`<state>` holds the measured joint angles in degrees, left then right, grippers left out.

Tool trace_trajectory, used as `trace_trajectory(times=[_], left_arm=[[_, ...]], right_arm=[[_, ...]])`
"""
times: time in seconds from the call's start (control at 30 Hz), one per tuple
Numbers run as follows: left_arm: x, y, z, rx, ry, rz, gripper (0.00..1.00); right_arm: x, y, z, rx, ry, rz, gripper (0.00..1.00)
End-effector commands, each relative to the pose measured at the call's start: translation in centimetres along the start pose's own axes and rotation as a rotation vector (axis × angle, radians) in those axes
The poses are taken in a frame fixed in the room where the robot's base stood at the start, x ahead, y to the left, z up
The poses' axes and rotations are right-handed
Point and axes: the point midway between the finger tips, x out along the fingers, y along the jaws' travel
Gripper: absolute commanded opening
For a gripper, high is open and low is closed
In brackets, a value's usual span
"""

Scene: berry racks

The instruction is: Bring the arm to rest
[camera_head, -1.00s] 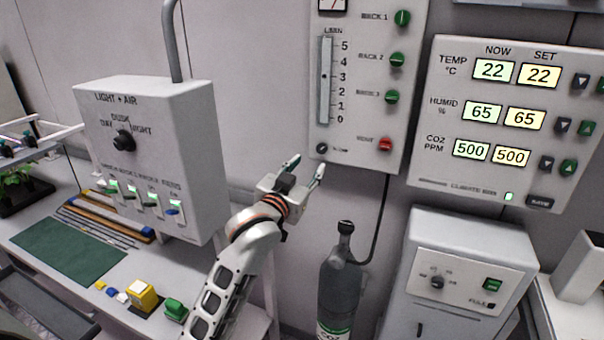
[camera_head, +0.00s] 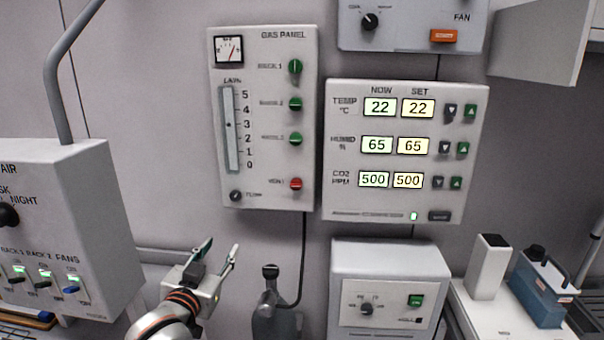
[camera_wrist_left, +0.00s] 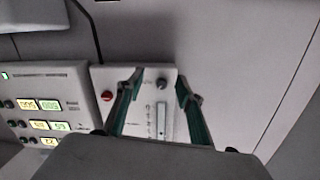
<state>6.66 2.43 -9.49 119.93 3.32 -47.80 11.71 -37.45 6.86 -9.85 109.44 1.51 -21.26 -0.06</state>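My left gripper (camera_head: 218,250) is in the lower left part of the head view, below the gas panel (camera_head: 262,130). Its two fingers are spread apart with nothing between them. In the left wrist view my left gripper (camera_wrist_left: 158,85) also shows open and empty. Its fingers frame the gas panel (camera_wrist_left: 135,78), which stands ahead and appears upside down, with a dark knob and a red knob. The gripper looks apart from the panel. My right gripper is in neither view.
A light and air box (camera_head: 62,225) stands left of the arm. The climate panel (camera_head: 400,205) reads 22, 65 and 500 in both columns. A gas bottle (camera_head: 272,318) and a white unit (camera_head: 388,258) stand right of the gripper. A fan box (camera_head: 400,20) hangs above.

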Motion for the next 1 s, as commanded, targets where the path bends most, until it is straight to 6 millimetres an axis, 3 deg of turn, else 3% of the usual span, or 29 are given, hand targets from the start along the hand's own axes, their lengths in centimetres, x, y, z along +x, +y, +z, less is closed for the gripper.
trace_trajectory(times=[0.03, 0.2, 0.37, 0.53, 0.7, 0.8, 1.0], left_arm=[[-0.8, 0.9, 3.8, 0.003, -0.049, 0.017, 0.37], [-4.8, 3.7, 14.6, 0.013, -0.177, 0.074, 0.37], [-10.3, 6.1, 23.9, 0.015, -0.295, 0.126, 0.37], [-17.8, 8.4, 32.4, 0.016, -0.414, 0.179, 0.37], [-24.1, 9.8, 37.6, 0.011, -0.498, 0.217, 0.37], [-26.4, 10.2, 39.1, 0.009, -0.524, 0.229, 0.37], [-27.6, 10.5, 39.9, 0.009, -0.538, 0.235, 0.37]], right_arm=[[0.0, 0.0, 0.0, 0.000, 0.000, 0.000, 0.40], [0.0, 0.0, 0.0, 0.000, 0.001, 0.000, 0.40], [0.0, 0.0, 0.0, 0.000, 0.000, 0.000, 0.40], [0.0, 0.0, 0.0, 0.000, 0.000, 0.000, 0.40], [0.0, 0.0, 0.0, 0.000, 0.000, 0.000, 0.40], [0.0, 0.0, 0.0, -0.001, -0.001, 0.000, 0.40], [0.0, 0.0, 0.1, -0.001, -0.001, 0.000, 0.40]])
